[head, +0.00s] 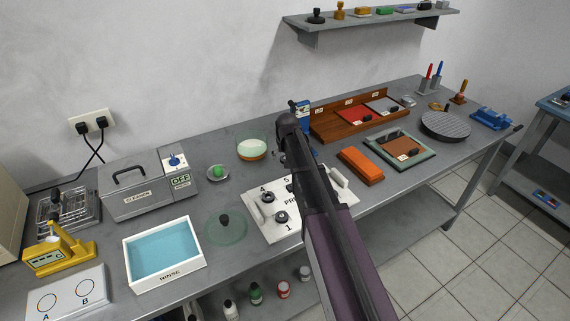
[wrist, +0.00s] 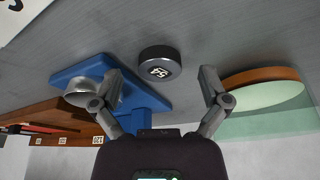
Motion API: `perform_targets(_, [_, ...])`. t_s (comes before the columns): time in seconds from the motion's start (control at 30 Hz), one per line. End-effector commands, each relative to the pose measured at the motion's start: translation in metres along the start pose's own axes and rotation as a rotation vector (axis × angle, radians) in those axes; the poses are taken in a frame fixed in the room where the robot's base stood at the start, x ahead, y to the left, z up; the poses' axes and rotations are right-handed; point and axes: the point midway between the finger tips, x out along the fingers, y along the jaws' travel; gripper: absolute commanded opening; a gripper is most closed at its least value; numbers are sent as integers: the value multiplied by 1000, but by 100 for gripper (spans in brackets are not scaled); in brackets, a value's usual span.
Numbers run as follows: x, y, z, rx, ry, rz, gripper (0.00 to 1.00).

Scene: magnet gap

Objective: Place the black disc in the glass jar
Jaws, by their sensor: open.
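The black disc (wrist: 160,61) is a short dark cylinder with a pale square mark on its near side. It lies on the grey bench in the wrist view, beside a blue stand. My gripper (wrist: 160,73) is open, its fingers apart to the left and right of the disc in the picture; I cannot tell if they are level with it. What looks like the glass jar (head: 251,149), with a pale green inside and an orange-brown lower band, stands on the bench left of my arm. It also shows in the wrist view (wrist: 265,100) at the right.
The blue stand (wrist: 95,85) bears a metal dome (wrist: 82,92). A clear lid with a black knob (head: 225,225), a white knobbed panel (head: 268,222) and a small green-topped dish (head: 218,172) are nearby. A wooden divided tray (head: 325,128) stands right of my arm.

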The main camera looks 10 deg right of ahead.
Motion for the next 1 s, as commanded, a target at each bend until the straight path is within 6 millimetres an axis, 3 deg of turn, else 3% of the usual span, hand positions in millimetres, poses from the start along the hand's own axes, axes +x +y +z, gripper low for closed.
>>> perform_targets(0.63, [2,1,0,1,0,0,95])
perform_targets(0.93, [2,1,0,1,0,0,6])
perform_targets(1.0, [2,1,0,1,0,0,4])
